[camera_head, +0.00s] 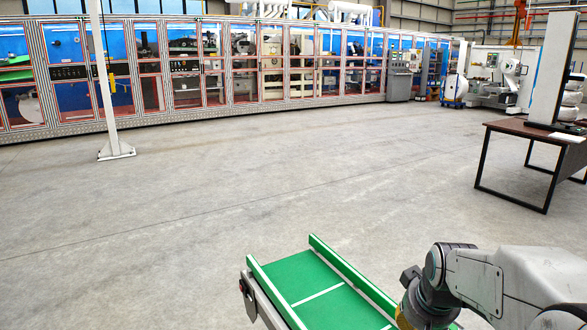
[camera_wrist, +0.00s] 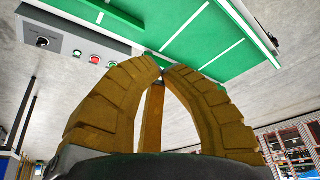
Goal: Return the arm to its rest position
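My gripper (camera_wrist: 161,72) has brown-yellow ridged fingers. In the wrist view their tips meet, and I see nothing held between them. In the head view, my gripper (camera_head: 408,315) shows only in part at the lower right, beside the right side of a green conveyor (camera_head: 305,275). My grey arm reaches in from the right edge there. The conveyor also shows beyond the fingertips in the wrist view (camera_wrist: 215,50). I cannot tell how far the fingertips are from it.
A control box (camera_wrist: 75,48) with a knob and buttons is on the conveyor's side. A white post (camera_head: 103,80) stands on a floor plate at the left. A dark-topped table (camera_head: 510,128) stands at the right. A long glazed machine line (camera_head: 230,75) spans the back. The middle floor is clear.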

